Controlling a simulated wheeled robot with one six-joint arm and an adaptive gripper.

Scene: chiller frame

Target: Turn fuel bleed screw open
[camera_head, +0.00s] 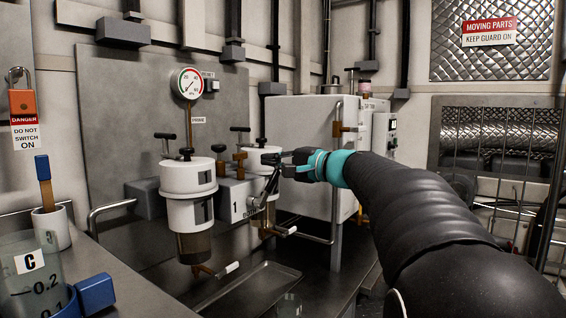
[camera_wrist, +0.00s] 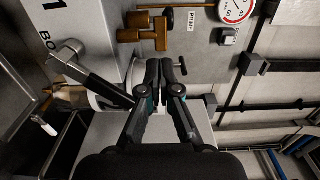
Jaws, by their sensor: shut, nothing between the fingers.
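The fuel bleed screw is not clearly marked. Two white filter housings, a left one (camera_head: 188,178) and a right one (camera_head: 262,160), each carry a black knob on top, the left knob (camera_head: 186,153) and the right knob (camera_head: 263,142). My gripper (camera_head: 275,158) is at the right housing's head, in front of it, its fingers together and empty. In the wrist view my gripper (camera_wrist: 159,72) has its fingertips side by side, with a small black T-handle (camera_wrist: 181,66) close beside the right one. Whether they touch I cannot tell. The fingers hide part of the right housing.
Between the housings are a grey block marked 1 (camera_head: 234,206) and a brass valve (camera_head: 240,158). A pressure gauge (camera_head: 190,83) is above. A metal tray (camera_head: 250,288) lies below.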

